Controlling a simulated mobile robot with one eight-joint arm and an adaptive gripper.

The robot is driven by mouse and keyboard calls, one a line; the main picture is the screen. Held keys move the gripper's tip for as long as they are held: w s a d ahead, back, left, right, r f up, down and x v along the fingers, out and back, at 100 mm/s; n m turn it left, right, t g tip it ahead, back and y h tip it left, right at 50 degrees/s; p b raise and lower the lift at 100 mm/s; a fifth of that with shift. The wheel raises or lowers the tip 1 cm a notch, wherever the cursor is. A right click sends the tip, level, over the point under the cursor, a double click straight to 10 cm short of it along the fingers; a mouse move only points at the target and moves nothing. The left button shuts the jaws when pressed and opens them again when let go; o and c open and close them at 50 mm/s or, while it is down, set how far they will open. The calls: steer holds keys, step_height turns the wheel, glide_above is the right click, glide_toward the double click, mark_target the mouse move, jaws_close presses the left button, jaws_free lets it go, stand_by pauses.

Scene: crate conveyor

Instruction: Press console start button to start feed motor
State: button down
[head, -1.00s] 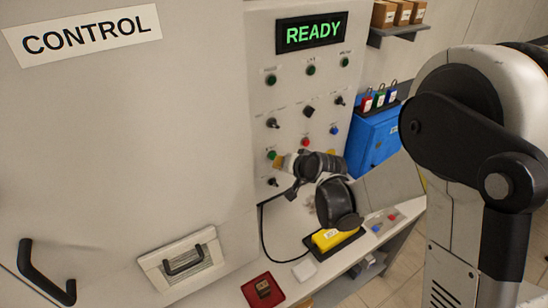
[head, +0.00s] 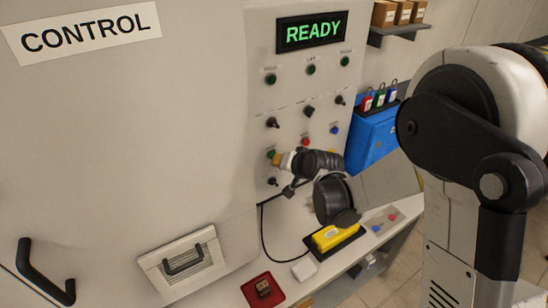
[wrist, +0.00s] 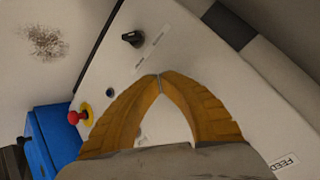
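The grey console panel (head: 300,90) stands upright, with a green button (head: 271,154) low on its left side; I take this to be the start button, though its label is too small to read. My gripper (head: 277,159) is right at this button in the head view, its yellow fingertips partly overlapping it. I cannot tell whether they touch it. In the wrist view the fingers of my gripper (wrist: 159,76) meet at the tips with nothing between them, and the green button is not visible there. The display (head: 313,32) reads READY in green.
Black knobs (head: 272,123), a red button (head: 305,142) and other buttons surround the spot. A red mushroom button (wrist: 75,117) on yellow shows in the wrist view. A yellow pendant (head: 334,237) and a red tray (head: 262,291) lie on the shelf below. A blue box (head: 373,137) hangs at right.

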steer(key=shift+w+a, duration=0.3)
steer(key=shift+w, duration=0.1)
stand_by(0.8)
steer(key=shift+d, duration=0.1)
steer(key=shift+s+d, duration=0.45)
steer(key=shift+s, duration=0.3)
steer(key=s+d, duration=0.1)
steer(key=s, duration=0.1)
steer(key=s+d+b, duration=0.1)
steer(key=s, duration=0.1)
steer(key=shift+d, duration=0.4)
stand_by(0.6)
